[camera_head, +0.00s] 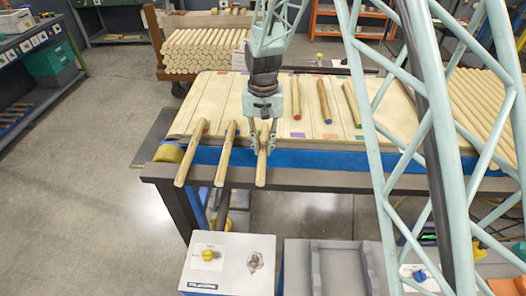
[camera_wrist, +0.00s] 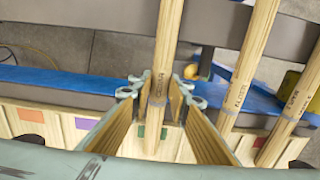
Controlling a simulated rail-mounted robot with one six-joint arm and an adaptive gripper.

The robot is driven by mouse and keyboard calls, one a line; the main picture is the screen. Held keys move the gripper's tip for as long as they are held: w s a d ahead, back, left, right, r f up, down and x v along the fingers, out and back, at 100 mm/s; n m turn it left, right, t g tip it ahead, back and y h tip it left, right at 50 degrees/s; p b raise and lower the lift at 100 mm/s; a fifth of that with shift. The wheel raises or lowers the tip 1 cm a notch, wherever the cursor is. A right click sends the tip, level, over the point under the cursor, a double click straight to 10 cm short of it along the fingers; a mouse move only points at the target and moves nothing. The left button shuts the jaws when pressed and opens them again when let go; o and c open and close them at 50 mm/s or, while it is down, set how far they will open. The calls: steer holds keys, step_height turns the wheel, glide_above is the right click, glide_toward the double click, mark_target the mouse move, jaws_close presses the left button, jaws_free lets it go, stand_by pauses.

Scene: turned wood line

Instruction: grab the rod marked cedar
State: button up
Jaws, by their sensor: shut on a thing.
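Three pale wooden rods stick out over the front edge of the bench in the head view: a left one (camera_head: 190,152), a middle one (camera_head: 226,152) and a right one (camera_head: 262,172). My gripper (camera_head: 262,137) is shut on the right rod. In the wrist view my gripper (camera_wrist: 160,88) has its fingers on both sides of this rod (camera_wrist: 168,40). The rod carries a small dark mark between the fingers, which I cannot read surely. The other two rods, near (camera_wrist: 245,65) and far right (camera_wrist: 295,95), carry dark lettering too small to read surely.
Three more rods lie behind, with red (camera_head: 295,98), blue (camera_head: 324,100) and green (camera_head: 351,104) ends. The slatted bench top (camera_head: 215,95) has coloured squares. A grey control box (camera_head: 230,262) and a grey tray (camera_head: 310,268) stand in front. Stacked rods (camera_head: 205,50) are at the back.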

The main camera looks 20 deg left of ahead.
mark_target(263, 148)
steer(key=shift+r, duration=0.2)
steer(key=shift+r, duration=1.6)
steer(key=s+d, duration=0.4)
steer(key=s, duration=0.3)
steer(key=s+d+r+b, duration=0.1)
steer(key=s+d, duration=0.3)
steer(key=s, duration=0.2)
steer(key=shift+s+d+r, duration=0.15)
steer(key=shift+s+r, duration=0.1)
steer(key=shift+s, duration=0.1)
